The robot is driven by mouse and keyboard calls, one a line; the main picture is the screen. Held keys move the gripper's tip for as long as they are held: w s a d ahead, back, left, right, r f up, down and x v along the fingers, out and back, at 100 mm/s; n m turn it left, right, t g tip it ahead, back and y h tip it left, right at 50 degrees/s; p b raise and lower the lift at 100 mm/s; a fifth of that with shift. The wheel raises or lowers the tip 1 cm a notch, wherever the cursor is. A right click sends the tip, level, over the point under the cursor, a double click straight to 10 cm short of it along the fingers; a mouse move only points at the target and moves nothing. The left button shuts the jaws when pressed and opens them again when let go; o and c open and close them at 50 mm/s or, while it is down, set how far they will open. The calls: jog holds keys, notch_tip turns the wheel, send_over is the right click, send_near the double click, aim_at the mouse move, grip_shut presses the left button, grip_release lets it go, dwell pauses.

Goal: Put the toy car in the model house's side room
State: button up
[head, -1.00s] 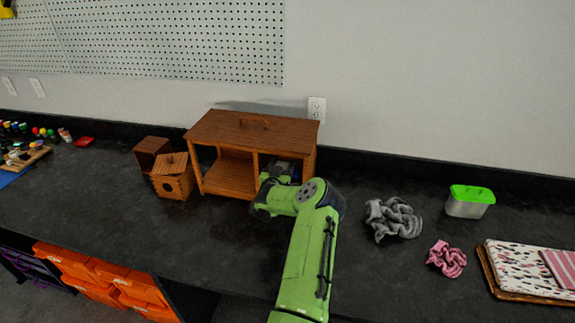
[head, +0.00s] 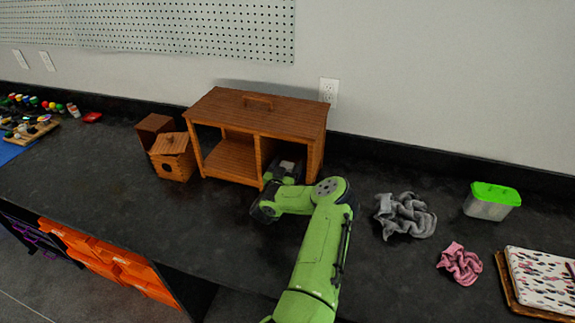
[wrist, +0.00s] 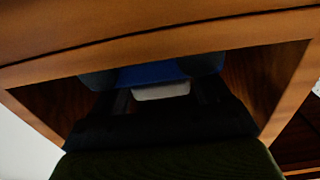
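The wooden model house (head: 215,102) stands on the dark counter near the wall, with a wide open bay at left and a narrower side room at right. My gripper (wrist: 162,92) reaches into the side room's opening under the roof edge. In the wrist view a blue and white thing, which appears to be the toy car (wrist: 152,74), sits between my fingertips. The fingers look shut on its two sides, though the view is dark. In the head view my arm hides the fingers and the car.
A small wooden birdhouse (head: 172,165) and a brown box (head: 154,126) stand left of the house. Grey cloth (head: 405,214), a pink scrunchie (head: 460,263) and a green-lidded container (head: 491,203) lie to the right.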

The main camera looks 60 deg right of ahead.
jog(key=shift+o, duration=0.6)
jog(key=shift+a+r, duration=0.1)
jog(key=shift+r, duration=0.05)
